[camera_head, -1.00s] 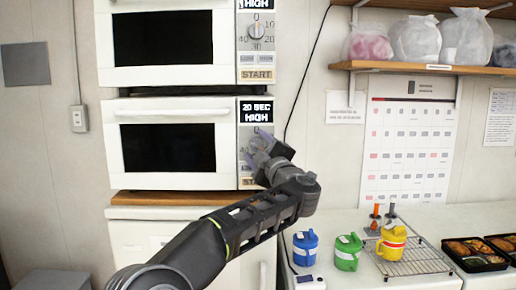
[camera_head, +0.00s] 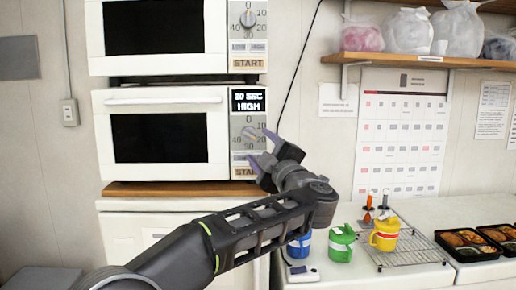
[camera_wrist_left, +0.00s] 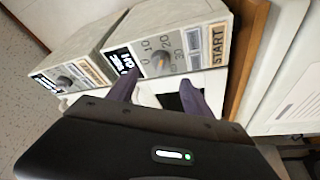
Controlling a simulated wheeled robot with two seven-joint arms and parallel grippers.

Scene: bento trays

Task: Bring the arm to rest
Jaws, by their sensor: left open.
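My left arm (camera_head: 250,230) reaches in from the lower left of the head view. My left gripper (camera_head: 262,150) is open and empty, in front of the control panel of the lower microwave (camera_head: 165,97). Its display reads 20 SEC HIGH, and its door is shut. In the left wrist view the two purple fingers (camera_wrist_left: 158,92) stand apart, with the dial (camera_wrist_left: 160,57) and START label (camera_wrist_left: 217,45) beyond them. I see no contact with the panel. My right gripper is not in view.
A second microwave (camera_head: 90,55) stands above. Bento trays (camera_head: 468,257) lie at far right. A shelf (camera_head: 425,61) holds several bags.

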